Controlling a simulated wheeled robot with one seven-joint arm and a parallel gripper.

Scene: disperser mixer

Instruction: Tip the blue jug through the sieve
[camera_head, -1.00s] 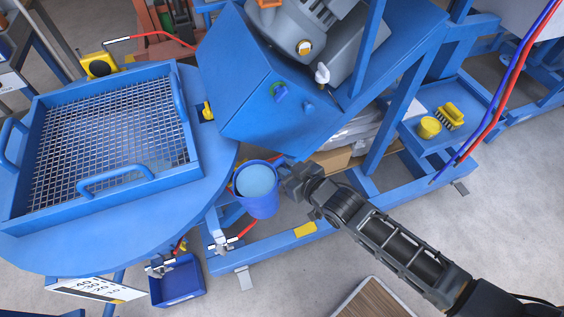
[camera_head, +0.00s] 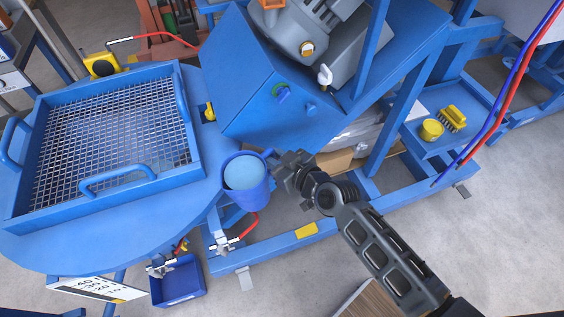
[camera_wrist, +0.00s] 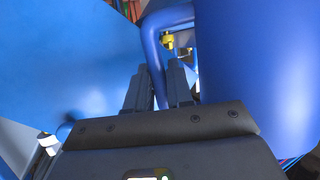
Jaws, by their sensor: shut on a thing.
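The blue jug (camera_head: 247,183) is upright in the head view, with light blue liquid showing inside its rim. My gripper (camera_head: 280,165) is shut on the jug's handle, on the jug's right side. In the wrist view the gripper fingers (camera_wrist: 160,88) close around the blue handle (camera_wrist: 154,40), and the jug's wall (camera_wrist: 250,70) fills the right. The sieve (camera_head: 110,140), a blue square frame with metal mesh and handles, lies on the round blue table at the left. The jug is at the table's right edge, apart from the sieve.
The blue mixer housing (camera_head: 270,90) stands close behind the jug. The round table (camera_head: 140,225) has bare surface in front of the sieve. A blue bin (camera_head: 178,282) sits low below it. A yellow cup (camera_head: 432,129) and brush (camera_head: 452,117) stand on a shelf at right.

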